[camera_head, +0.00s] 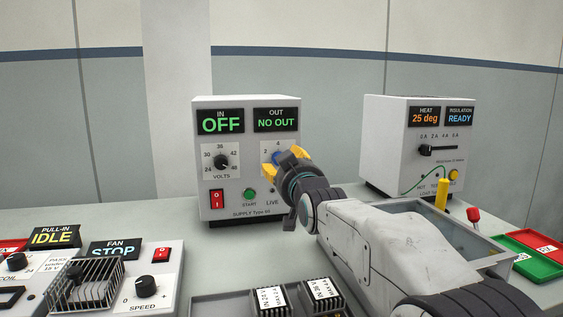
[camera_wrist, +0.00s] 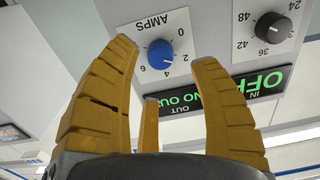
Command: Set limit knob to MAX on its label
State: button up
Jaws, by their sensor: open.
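The blue knob (camera_wrist: 161,54) sits on a white AMPS label (camera_wrist: 150,42) marked 0, 2, 4 and 6. The label looks upside down in the wrist view; I see no word MAX on it. The knob's pointer is too small to read. My gripper (camera_wrist: 165,54) is open, with one yellow finger on each side of the knob in this view. I cannot tell if the fingertips reach around it. In the head view my gripper (camera_head: 284,160) is in front of the supply box (camera_head: 247,207) and hides most of the blue knob (camera_head: 277,155).
A black VOLTS knob (camera_head: 221,161) is left of the gripper, above a red switch (camera_head: 217,198) and green START button (camera_head: 249,195). The displays read OFF and NO OUT. A second white box (camera_head: 390,150) stands right. A fan unit (camera_head: 140,280) is front left.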

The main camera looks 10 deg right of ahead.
jog(key=shift+w, duration=2.55)
jog(key=shift+c, duration=0.4)
grip_shut()
